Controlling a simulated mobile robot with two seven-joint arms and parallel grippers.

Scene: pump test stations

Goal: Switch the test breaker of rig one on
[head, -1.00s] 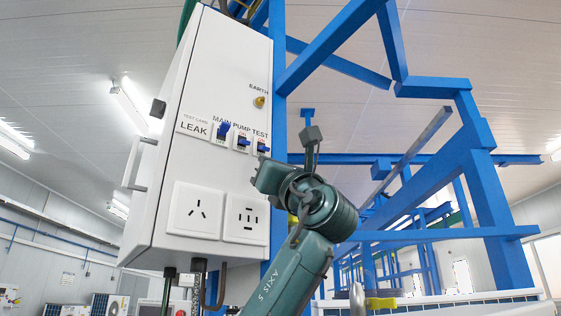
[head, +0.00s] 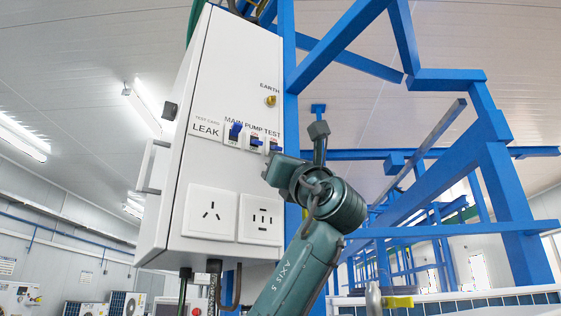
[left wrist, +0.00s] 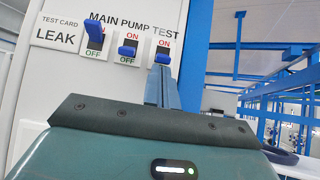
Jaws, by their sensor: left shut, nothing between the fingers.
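A white control box (head: 225,110) carries a row of three breakers labelled MAIN, PUMP and TEST. The test breaker (left wrist: 162,57) is the rightmost; its blue lever is low, towards OFF. The pump breaker (left wrist: 127,51) also has its lever low. The main breaker (left wrist: 95,35) has its lever raised. My left gripper (left wrist: 160,78) is shut and empty, its fingertips just below the test breaker's lever in the left wrist view; I cannot tell whether they touch it. In the head view my left gripper (head: 280,168) is just below the test breaker, its fingertips hard to make out. My right gripper is not in view.
Two white sockets (head: 210,212) sit low on the box, and a yellow EARTH terminal (head: 270,100) is above the breakers. A door handle (head: 154,166) projects on the left. Blue frame beams (head: 512,215) stand to the right. Cables hang under the box.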

